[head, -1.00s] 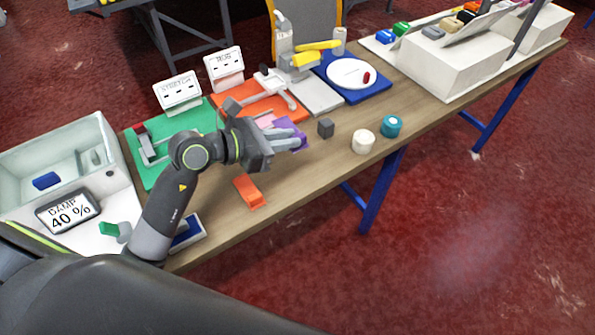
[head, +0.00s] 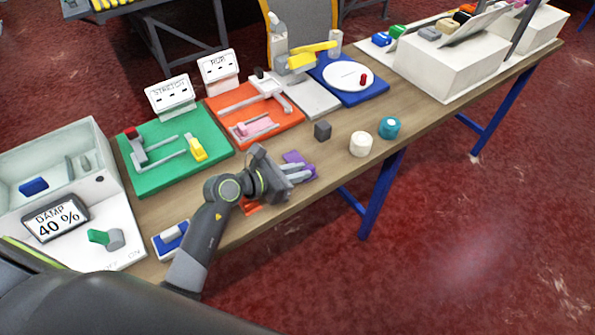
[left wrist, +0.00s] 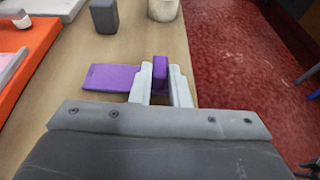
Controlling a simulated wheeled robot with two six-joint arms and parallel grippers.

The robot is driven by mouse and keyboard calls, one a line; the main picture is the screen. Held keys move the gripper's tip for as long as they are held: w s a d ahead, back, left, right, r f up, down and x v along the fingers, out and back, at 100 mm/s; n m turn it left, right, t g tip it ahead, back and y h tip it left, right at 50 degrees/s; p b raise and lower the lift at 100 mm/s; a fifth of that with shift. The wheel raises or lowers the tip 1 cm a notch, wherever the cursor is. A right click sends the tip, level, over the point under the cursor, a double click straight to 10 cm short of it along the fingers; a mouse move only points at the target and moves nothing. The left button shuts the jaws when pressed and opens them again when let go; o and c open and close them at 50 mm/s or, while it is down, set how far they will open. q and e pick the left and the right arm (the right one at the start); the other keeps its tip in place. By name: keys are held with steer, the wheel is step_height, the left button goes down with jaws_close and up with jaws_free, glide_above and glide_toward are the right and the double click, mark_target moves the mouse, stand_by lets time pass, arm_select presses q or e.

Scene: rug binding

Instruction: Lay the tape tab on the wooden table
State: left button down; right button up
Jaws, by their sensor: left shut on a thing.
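The purple tape tab (left wrist: 112,78) is a flat strip with an upright block at one end. My left gripper (left wrist: 162,90) is shut on that block, and the strip sticks out to the left of the fingers in the left wrist view. In the head view my left gripper (head: 300,172) and the purple tab (head: 292,157) are over the front edge side of the wooden table (head: 240,228). The tab looks low over the wood; I cannot tell if it touches. My right gripper is not in view.
A dark grey block (head: 322,130), a white cup (head: 361,144) and a teal cup (head: 389,127) stand beyond the gripper. An orange piece (head: 252,209) lies partly hidden under my arm. Green (head: 160,178) and orange (head: 285,125) fixture boards lie behind.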

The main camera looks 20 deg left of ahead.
arm_select(q)
steer(key=shift+f, duration=0.1)
steer(key=shift+f, duration=0.1)
steer(key=c, duration=1.4)
jaws_free()
steer(key=b+v, duration=0.1)
steer(key=v, duration=0.9)
steer(key=shift+s+a, duration=0.25)
steer(key=shift+s+a+r, duration=0.4)
steer(key=shift+s+r, duration=0.05)
steer(key=shift+s, duration=0.05)
steer(key=shift+f, duration=0.1)
